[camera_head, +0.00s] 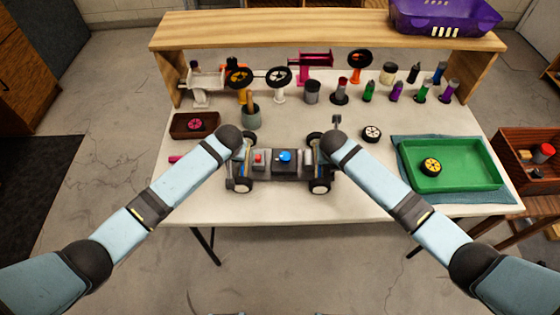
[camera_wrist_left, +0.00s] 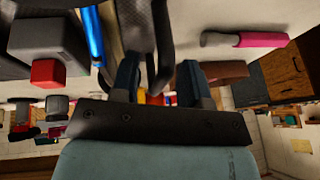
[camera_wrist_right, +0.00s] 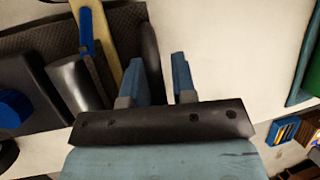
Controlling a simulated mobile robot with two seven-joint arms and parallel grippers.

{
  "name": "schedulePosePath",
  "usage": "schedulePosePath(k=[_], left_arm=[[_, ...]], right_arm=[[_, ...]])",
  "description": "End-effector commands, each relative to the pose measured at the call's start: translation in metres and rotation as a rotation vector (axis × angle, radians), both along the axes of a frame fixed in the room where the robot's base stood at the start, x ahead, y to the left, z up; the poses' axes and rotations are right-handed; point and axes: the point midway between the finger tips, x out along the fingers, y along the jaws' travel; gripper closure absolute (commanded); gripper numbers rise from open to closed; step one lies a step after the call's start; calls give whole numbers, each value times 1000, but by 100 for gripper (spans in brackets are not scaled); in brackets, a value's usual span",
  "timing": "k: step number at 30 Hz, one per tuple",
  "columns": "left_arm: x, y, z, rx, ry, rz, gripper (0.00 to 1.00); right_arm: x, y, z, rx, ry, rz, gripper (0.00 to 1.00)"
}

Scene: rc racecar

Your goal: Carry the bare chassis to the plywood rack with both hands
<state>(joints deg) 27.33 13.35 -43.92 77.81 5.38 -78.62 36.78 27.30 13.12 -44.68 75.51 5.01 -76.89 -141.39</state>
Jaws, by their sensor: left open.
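The chassis (camera_head: 288,166) sits at the table's front middle, with wheels at its corners and grey, red and blue parts on top. The plywood rack (camera_head: 300,33) spans the back of the table. My left gripper (camera_wrist_left: 157,78) is open at the chassis's left end, with a dark bar between its fingers. My right gripper (camera_wrist_right: 160,80) is at the right end, its fingers apart, with a dark bar between them close to one finger. In the head view my wrists hide most of both grippers. Whether the right fingers touch the bar is unclear.
A purple crate (camera_head: 437,17) stands on the rack's top right. Wheels, pots and small bottles crowd the table's back. A green tray (camera_head: 478,178) is at right, a brown tray (camera_head: 180,135) at left. A loose wheel (camera_head: 372,132) lies behind my right arm.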

Motion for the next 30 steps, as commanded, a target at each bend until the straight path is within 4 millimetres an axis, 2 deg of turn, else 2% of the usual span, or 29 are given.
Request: schedulePosePath(k=[4, 7, 9, 10, 30], left_arm=[[0, 0, 0, 0, 0, 0, 58], [0, 0, 0, 0, 0, 0, 81], [0, 0, 0, 0, 0, 0, 97], [0, 0, 0, 0, 0, 0, 100], [0, 0, 0, 0, 1, 0, 100]], right_arm=[[0, 0, 0, 0, 0, 0, 75], [0, 0, 0, 0, 0, 0, 98], [0, 0, 0, 0, 0, 0, 100], [0, 0, 0, 0, 0, 0, 100], [0, 0, 0, -1, 1, -1, 100]])
